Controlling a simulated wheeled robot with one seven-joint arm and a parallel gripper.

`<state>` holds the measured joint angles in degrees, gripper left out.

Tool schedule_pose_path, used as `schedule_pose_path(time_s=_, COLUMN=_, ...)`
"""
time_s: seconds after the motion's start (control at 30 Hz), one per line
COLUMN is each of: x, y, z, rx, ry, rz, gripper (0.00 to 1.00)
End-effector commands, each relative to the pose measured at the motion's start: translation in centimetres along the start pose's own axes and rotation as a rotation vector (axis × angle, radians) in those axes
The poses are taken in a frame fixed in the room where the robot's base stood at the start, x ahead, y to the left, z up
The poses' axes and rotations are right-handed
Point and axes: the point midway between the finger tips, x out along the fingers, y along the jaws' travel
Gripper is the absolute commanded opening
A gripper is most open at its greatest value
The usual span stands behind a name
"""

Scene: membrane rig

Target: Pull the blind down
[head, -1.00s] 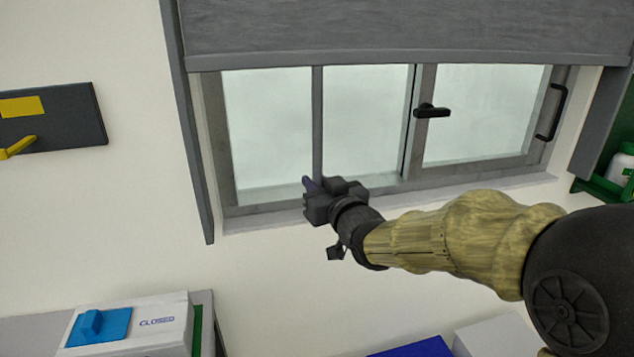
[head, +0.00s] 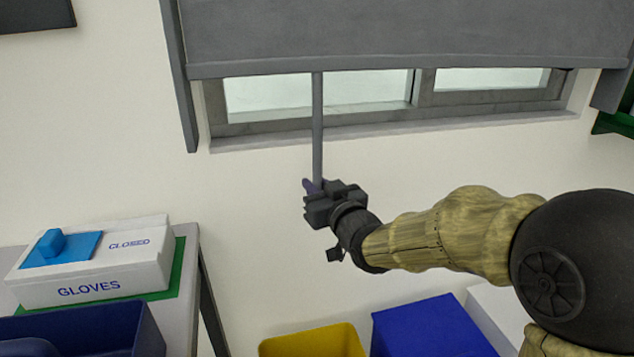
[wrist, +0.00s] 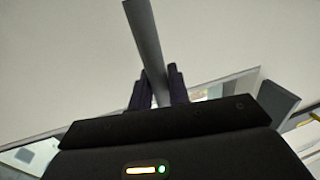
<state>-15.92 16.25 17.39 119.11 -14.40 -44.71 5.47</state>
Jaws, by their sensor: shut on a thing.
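The grey blind (head: 400,30) hangs over the window (head: 320,98) and covers its upper part. Only a low strip of glass shows under the blind's bottom bar (head: 400,65). A grey pull rod (head: 317,125) hangs straight down from that bar. My gripper (head: 312,187) is shut on the lower end of the rod, below the window sill. In the wrist view the rod (wrist: 145,40) rises from between the purple fingers of my gripper (wrist: 160,88). The top of the blind is out of view.
A white gloves box (head: 110,265) with a blue tab stands on a table at the left, with a dark blue bin (head: 80,330) in front. A yellow bin (head: 310,342) and a blue bin (head: 430,328) are below my arm. The wall around the rod is clear.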

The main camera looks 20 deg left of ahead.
Motion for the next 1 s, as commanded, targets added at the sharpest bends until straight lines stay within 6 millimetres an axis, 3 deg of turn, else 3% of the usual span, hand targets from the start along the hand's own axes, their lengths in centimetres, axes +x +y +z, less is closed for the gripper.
schedule_pose_path(time_s=0.03, x=0.0, y=0.0, z=2.3, rx=0.001, ry=-0.005, rz=0.0, gripper=0.0)
schedule_pose_path(time_s=0.4, x=0.0, y=0.0, z=9.2, rx=0.002, ry=-0.004, rz=0.001, gripper=0.0)
schedule_pose_path(time_s=0.6, x=0.0, y=-0.1, z=10.9, rx=0.001, ry=-0.005, rz=-0.001, gripper=0.0)
schedule_pose_path(time_s=1.0, x=-0.1, y=0.0, z=11.5, rx=0.001, ry=-0.01, rz=0.0, gripper=0.0)
